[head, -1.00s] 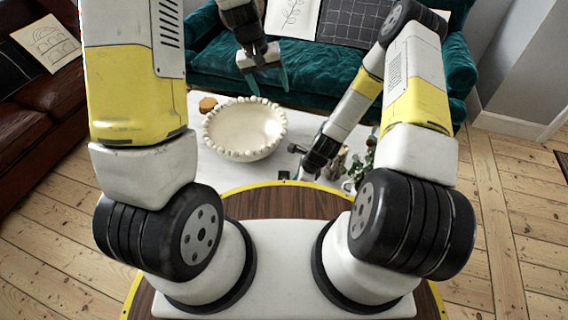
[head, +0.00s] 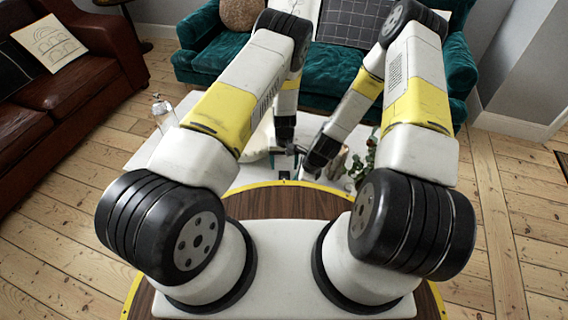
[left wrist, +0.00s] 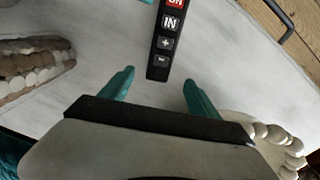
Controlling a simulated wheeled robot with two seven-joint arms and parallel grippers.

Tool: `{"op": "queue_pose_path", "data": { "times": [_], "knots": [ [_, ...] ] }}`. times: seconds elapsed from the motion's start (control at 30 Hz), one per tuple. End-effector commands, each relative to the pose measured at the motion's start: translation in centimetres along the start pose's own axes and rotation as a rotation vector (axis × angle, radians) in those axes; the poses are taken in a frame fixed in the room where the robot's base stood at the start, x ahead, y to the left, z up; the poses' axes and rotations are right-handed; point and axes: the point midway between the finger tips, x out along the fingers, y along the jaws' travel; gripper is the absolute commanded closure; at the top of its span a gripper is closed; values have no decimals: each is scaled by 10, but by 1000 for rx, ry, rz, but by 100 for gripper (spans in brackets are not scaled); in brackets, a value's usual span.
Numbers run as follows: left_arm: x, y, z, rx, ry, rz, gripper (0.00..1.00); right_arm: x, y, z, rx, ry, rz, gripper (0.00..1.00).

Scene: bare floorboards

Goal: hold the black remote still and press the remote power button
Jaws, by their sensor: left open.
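The black remote (left wrist: 166,45) shows in the left wrist view at the top middle, with a red button at the frame's top edge and IN, plus and minus buttons below it. Its upper end is cut off. My left gripper (left wrist: 157,79) is open and empty, its two teal fingers apart on either side of the remote's lower end. In the head view my left gripper (head: 285,154) is over the white table, close to my right gripper (head: 304,156). The right fingers are dark and small there; I cannot tell whether they hold the remote.
The white table (head: 230,178) carries a beaded cream bowl (left wrist: 278,145), mostly hidden behind my left arm in the head view. A brown-and-white stony object (left wrist: 32,68), a plant (head: 360,166) and a clear bottle (head: 162,113) are also there. A teal sofa (head: 335,70) stands behind.

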Motion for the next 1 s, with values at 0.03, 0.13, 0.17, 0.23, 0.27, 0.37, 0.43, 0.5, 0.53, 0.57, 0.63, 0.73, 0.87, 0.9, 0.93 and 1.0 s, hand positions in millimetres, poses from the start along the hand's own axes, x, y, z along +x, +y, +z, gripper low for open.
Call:
{"op": "queue_pose_path", "data": {
  "times": [0.03,0.13,0.17,0.23,0.27,0.37,0.43,0.5,0.53,0.57,0.63,0.73,0.87,0.9,0.93,1.0],
  "knots": [
    [6,0,0,-3,0,-1,29,0,0,0,0,0,0,64],
    [18,0,1,-6,0,-1,29,0,0,0,0,0,0,64],
    [23,0,1,-6,0,-1,29,0,0,0,0,0,0,64],
    [34,0,1,-6,-1,-1,29,0,0,0,0,0,0,64],
    [39,0,0,-5,0,-1,29,0,0,0,0,0,0,64],
    [54,0,1,-5,-1,0,29,0,0,0,0,0,0,64],
    [62,0,0,-5,0,0,29,0,0,0,0,0,0,64],
    [69,0,0,-5,0,0,29,0,0,0,0,0,0,64],
    [71,0,0,-5,1,0,29,0,0,0,0,0,0,64],
    [73,1,0,-5,1,0,29,0,0,0,0,0,0,64],
    [76,1,0,-5,1,0,29,0,0,0,0,0,0,64],
    [77,0,0,-5,1,0,29,0,0,0,0,0,0,64],
    [77,0,0,-5,1,1,29,0,0,0,0,0,0,64],
    [77,0,0,-5,1,1,29,0,0,0,0,0,0,64],
    [77,0,0,-5,1,1,33,0,0,0,0,0,0,64],
    [77,0,0,-5,1,1,47,0,0,0,0,0,0,64]
  ]
}}
